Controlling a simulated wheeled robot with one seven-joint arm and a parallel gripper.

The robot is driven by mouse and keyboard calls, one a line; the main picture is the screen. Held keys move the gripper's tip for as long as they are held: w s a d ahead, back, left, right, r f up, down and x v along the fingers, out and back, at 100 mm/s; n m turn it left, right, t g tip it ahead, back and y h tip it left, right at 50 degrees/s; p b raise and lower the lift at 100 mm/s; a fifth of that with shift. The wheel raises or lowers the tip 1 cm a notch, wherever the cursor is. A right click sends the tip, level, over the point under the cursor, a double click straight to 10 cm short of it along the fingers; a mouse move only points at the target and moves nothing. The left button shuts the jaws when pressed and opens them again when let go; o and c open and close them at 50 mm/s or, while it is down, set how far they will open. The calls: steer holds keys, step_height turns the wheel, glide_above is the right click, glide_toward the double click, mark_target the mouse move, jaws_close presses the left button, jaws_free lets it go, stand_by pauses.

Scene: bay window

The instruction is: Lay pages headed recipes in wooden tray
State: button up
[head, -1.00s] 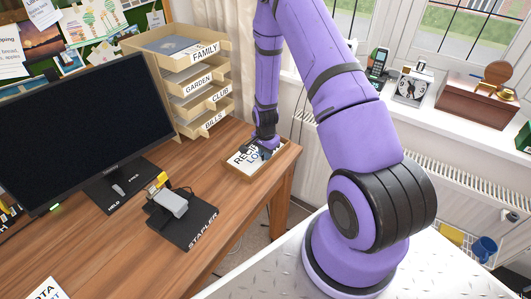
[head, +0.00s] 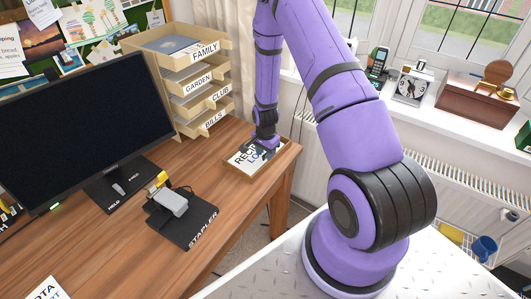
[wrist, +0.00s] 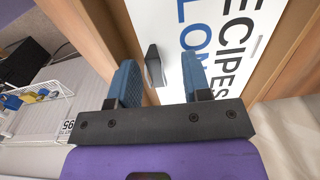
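The wooden tray (head: 240,174) sits at the right end of the desk. White pages (head: 243,158) with "RECI" and "LO" showing lie within its rim. In the wrist view the pages (wrist: 226,22) show "ECIPES" in black and part of a blue word. My gripper (head: 266,143) is over the far part of the tray, hiding some of the pages. In the wrist view my gripper (wrist: 162,80) has its two blue fingers apart. A small black clip-like piece (wrist: 154,65) shows between them near the page edge, and I cannot tell whether they touch it.
A stack of labelled letter trays (head: 190,85) stands behind, left of the wooden tray. Bare desk (head: 235,200) lies in front of the tray. A radiator and windowsill are right.

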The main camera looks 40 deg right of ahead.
steer(key=shift+r, duration=3.5)
steer(key=shift+r, duration=0.25)
steer(key=s+a+r+n+t, duration=0.1)
steer(key=s+a+r+n, duration=0.15)
steer(key=r, duration=0.75)
steer(key=s+a+r+n+t, duration=0.1)
steer(key=a+r+n, duration=0.15)
steer(key=r, duration=0.75)
steer(key=s+a+r+n+t, duration=0.1)
steer(key=s+a+r+n, duration=0.15)
steer(key=r, duration=0.75)
steer(key=s+a+r+n+t, duration=0.1)
steer(key=s+a+r+n, duration=0.1)
steer(key=s+r, duration=0.5)
steer(key=s+a+r+n+t, duration=0.1)
steer(key=s+a+r+n, duration=0.2)
steer(key=s, duration=1)
step_height(320, 180, up, 4)
steer(key=shift+s+a+n, duration=0.3)
steer(key=shift+n, duration=0.85)
